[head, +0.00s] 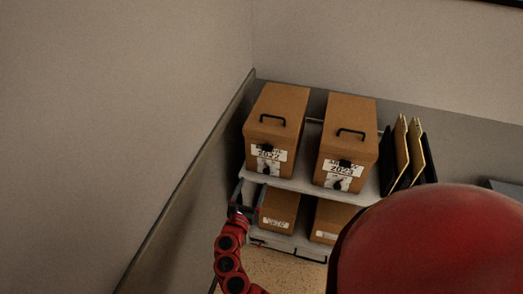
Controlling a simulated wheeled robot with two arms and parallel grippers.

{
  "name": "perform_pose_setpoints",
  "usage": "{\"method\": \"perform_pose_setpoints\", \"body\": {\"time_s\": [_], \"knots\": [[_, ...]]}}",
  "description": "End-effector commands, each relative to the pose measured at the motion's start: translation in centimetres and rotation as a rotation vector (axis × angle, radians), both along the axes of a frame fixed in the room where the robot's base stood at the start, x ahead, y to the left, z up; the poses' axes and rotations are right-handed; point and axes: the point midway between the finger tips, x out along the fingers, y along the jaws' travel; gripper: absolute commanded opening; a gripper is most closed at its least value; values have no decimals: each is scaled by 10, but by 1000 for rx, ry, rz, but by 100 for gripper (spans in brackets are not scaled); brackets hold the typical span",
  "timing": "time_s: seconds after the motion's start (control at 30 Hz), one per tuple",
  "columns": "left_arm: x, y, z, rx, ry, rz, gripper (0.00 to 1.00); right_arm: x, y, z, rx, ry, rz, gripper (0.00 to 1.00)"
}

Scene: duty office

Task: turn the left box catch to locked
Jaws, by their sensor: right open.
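The left box (275,119), brown with a black top handle and a white label that seems to read 2022, stands on the upper shelf. Its catch (266,148) is a small dark piece on the front by the label; its turn is too small to tell. A dark mark shows on the front below it. My left gripper is not in view.
A similar right box (346,119), labelled 2023, stands beside it on the white shelf (306,185). Black and tan folders (405,152) stand further right. Two brown boxes (279,208) sit on the lower level. A wall closes the left side. My red arm part hides the lower right.

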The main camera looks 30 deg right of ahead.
Motion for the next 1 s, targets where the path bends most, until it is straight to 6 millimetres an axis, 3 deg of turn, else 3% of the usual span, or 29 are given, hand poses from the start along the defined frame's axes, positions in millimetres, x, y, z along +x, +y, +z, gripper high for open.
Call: {"method": "perform_pose_setpoints", "body": {"time_s": [0.63,1.0], "knots": [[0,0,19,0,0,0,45,89,-104,0,5,-1,2,82],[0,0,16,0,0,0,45,108,-125,-2,6,0,5,82]]}}
